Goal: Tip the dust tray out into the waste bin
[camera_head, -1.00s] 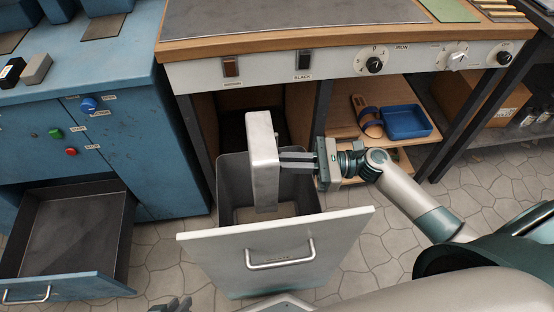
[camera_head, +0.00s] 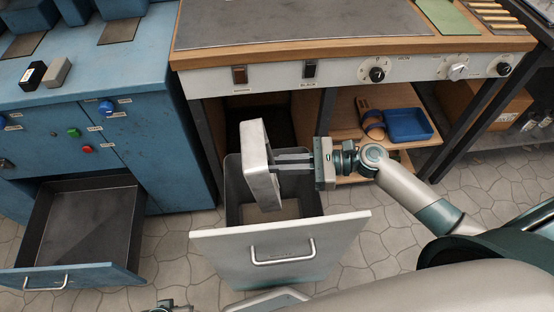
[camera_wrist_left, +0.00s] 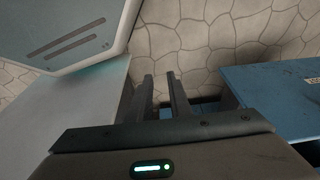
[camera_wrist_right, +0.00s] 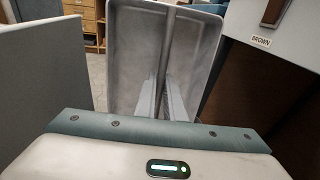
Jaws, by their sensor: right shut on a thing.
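My right gripper (camera_head: 285,162) is shut on the dust tray (camera_head: 258,165), a shallow light-grey metal tray. It holds the tray on edge and tilted, over the waste bin (camera_head: 233,195). The bin is a dark-grey open container behind a white pull-out front (camera_head: 285,250) with a handle. The tray's lower end is at the bin's mouth. In the right wrist view, the hollow side of the tray (camera_wrist_right: 133,50) faces the camera and shows no clear dust. My left gripper (camera_wrist_left: 162,78) is empty, its fingers a little apart; it shows only partly at the head view's bottom edge (camera_head: 168,306).
An open, empty drawer (camera_head: 75,225) of the blue cabinet (camera_head: 140,135) juts out at the left. The bench (camera_head: 300,30) overhangs the bin's back. A blue tray (camera_head: 408,124) sits on the shelf at right. Stone floor (camera_head: 175,250) is clear between drawer and bin.

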